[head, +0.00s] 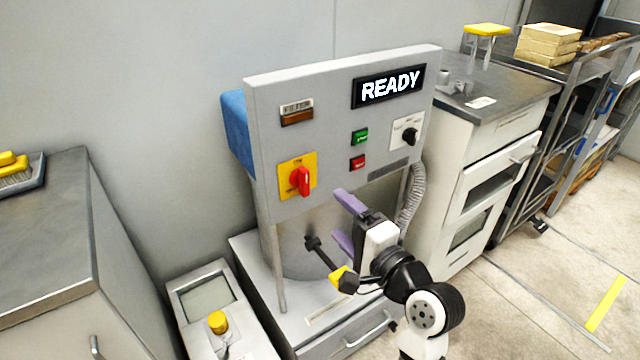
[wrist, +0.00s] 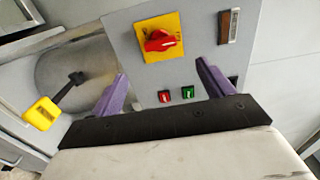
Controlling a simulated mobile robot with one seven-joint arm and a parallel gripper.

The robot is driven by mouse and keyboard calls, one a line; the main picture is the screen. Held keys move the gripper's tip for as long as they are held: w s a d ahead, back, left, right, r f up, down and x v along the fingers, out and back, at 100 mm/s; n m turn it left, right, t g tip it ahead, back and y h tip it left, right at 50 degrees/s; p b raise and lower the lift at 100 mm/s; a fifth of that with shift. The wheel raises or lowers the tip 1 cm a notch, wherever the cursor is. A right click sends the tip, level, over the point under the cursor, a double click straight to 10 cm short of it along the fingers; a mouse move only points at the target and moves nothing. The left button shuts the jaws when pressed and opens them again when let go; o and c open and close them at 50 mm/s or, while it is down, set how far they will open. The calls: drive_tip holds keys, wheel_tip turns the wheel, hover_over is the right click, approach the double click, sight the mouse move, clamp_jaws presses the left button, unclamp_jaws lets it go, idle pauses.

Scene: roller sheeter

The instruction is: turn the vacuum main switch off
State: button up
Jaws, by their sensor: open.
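The vacuum main switch is a red rotary handle (head: 300,181) on a yellow plate (head: 287,183) at the lower left of the grey control panel (head: 330,108). In the head view the handle stands near upright. The handle also shows in the wrist view (wrist: 159,41), above and between the fingers. My gripper (head: 346,222) has purple fingers, open and empty, below and to the right of the switch, apart from it. In the wrist view the gripper (wrist: 165,90) faces the panel, with nothing between its fingers.
The panel also holds a lit READY display (head: 388,87), a green button (head: 360,137), a red button (head: 357,162) and a black knob (head: 409,136). A yellow-ended black lever (head: 343,279) sticks out beside my gripper. A ribbed hose (head: 412,200) hangs at right.

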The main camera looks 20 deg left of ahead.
sight(307, 185)
drive_tip(key=p+x, duration=0.1)
drive_tip(key=x, duration=1.1)
drive_tip(key=shift+p, duration=0.3)
drive_tip(key=c, duration=1)
